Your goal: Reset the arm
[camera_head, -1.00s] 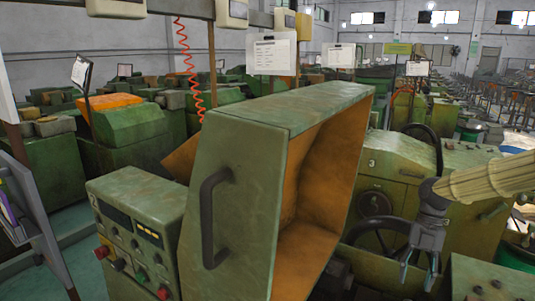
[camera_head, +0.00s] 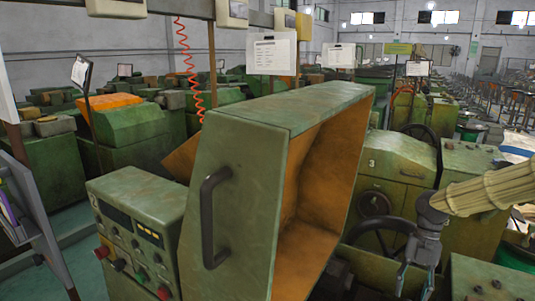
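My gripper (camera_head: 414,281) is at the lower right of the head view, pointing down at the end of my pale, sleeved arm (camera_head: 490,190). Its two fingers stand apart, and I see nothing between them. The fingertips come close to the bottom edge of the picture. My gripper is to the right of the raised green machine cover (camera_head: 232,200) and in front of the green machine marked 3 (camera_head: 395,165).
The green cover has a dark handle (camera_head: 208,215) and an orange inside. A control panel (camera_head: 135,235) with buttons stands at its left. Dark handwheels (camera_head: 372,225) are behind my gripper. A green box (camera_head: 490,280) is at the lower right.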

